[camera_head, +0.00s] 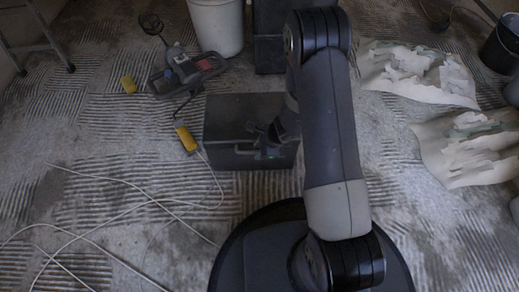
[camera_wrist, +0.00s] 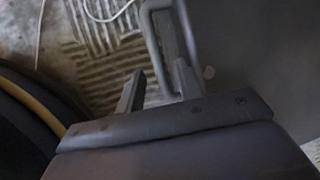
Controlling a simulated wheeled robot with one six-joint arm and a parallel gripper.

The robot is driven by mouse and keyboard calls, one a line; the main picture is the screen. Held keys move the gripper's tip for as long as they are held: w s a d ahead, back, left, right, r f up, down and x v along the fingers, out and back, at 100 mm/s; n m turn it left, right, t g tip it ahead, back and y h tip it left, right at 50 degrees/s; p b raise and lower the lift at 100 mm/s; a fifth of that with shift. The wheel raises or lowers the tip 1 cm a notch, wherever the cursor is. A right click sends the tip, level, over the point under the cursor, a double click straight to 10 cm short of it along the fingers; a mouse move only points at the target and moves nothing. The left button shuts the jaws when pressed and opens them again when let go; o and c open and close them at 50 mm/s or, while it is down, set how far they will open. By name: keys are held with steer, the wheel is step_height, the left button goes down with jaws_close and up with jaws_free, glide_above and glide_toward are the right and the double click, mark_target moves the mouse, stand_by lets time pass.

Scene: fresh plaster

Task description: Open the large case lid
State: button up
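The large case (camera_head: 232,115) is a dark grey box on the floor in the head view, its lid lying closed. Its side fills the right of the wrist view (camera_wrist: 245,50). A grey bar handle (camera_wrist: 154,38) stands out from that side. My gripper (camera_wrist: 160,68) is at the handle with its two fingers spread apart. The handle's lower end reaches down between or just behind the fingers; I cannot tell if they touch it. In the head view my gripper (camera_head: 266,145) is at the case's front, partly hidden by my arm.
A thin white cable (camera_head: 130,185) lies loose on the ridged floor at left. A power tool (camera_head: 183,68) and yellow pieces (camera_head: 186,139) lie left of the case. A white bucket (camera_head: 216,25) and another dark box (camera_head: 268,45) stand behind. Crumpled sheets (camera_head: 420,75) lie at right.

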steer(key=shift+c, duration=0.2)
jaws_close()
steer(key=shift+r, duration=0.15)
